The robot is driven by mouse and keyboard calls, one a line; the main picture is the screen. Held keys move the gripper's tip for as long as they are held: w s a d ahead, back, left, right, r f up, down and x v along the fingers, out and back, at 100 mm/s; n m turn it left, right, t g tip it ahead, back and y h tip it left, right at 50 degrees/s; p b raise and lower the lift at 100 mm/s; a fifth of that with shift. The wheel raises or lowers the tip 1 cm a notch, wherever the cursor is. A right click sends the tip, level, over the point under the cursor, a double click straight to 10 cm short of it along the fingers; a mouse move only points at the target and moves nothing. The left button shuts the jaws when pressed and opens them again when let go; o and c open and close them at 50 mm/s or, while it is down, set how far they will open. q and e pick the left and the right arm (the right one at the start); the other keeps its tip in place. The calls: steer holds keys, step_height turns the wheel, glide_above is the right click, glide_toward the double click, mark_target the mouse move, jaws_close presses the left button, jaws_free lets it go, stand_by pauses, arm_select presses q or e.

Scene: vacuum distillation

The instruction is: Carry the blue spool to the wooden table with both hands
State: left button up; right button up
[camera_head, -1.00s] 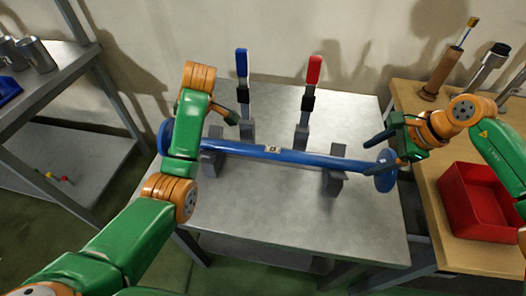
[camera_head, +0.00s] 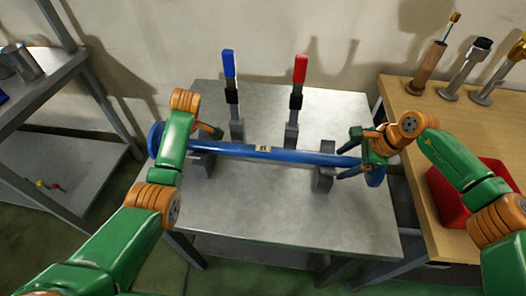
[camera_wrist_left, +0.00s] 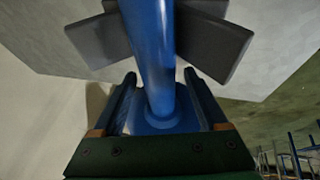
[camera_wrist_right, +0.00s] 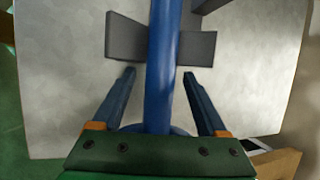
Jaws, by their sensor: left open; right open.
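The blue spool (camera_head: 290,155) is a long blue bar with a round flange at each end. It rests across two grey V-shaped supports (camera_head: 323,178) on the grey metal table (camera_head: 270,215). My right gripper (camera_head: 347,153) is open near the spool's right end, its fingers on either side of the bar. In the right wrist view the bar (camera_wrist_right: 163,70) runs between the open fingers. My left gripper (camera_wrist_left: 155,95) is open, with the bar (camera_wrist_left: 152,45) between its fingers near the left flange. In the head view my left arm hides most of that gripper. The wooden table (camera_head: 425,105) is at the right.
A blue-handled clamp (camera_head: 232,90) and a red-handled clamp (camera_head: 297,90) stand behind the spool. A red bin (camera_head: 447,203) and several upright tools (camera_head: 428,70) are on the wooden table. A metal shelf (camera_head: 60,75) stands at the left.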

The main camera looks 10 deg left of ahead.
arm_select(q)
jaws_close()
arm_select(e)
jaws_close()
stand_by(0.9)
